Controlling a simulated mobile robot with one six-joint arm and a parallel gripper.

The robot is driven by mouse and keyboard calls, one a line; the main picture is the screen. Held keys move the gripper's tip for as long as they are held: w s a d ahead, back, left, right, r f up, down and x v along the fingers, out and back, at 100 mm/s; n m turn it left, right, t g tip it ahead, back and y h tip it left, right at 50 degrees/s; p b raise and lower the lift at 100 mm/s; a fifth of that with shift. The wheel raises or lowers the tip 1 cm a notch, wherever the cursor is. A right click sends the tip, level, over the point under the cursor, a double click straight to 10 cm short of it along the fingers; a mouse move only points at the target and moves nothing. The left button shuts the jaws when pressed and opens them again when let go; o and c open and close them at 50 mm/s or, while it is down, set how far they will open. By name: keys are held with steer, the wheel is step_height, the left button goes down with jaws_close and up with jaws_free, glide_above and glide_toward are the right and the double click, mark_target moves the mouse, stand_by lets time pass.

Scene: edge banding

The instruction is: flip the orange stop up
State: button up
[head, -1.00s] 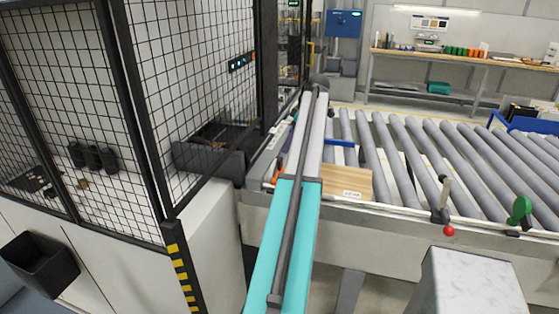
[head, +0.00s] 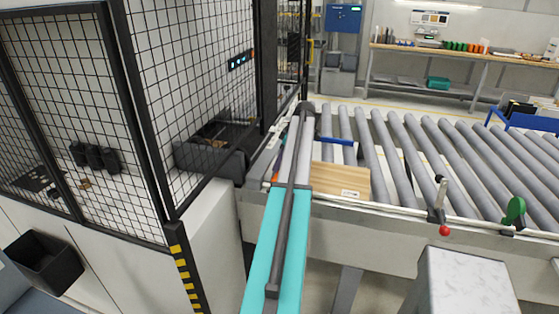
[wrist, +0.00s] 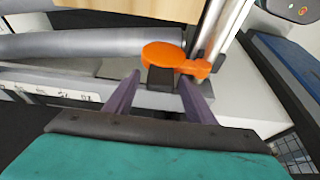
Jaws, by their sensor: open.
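The orange stop (wrist: 163,55) shows in the wrist view as a round disc with a short arm reaching right to a hub beside a metal bar. The disc looks laid over flat, above a small black block (wrist: 160,79). My gripper (wrist: 158,88) is open. Its two purple fingers lie to the left and right below the disc, with the black block between their tips. I cannot tell whether they touch anything. In the head view a small orange bit (head: 275,171) shows just left of my arm; my gripper is hidden there.
A wooden panel (head: 340,183) lies on the roller conveyor (head: 407,160) right of my arm. A green disc stop (head: 515,209) and a red-knobbed lever (head: 440,205) sit on the front rail. A mesh fence (head: 190,90) stands close on the left.

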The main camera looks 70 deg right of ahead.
jaws_close()
stand_by(0.3)
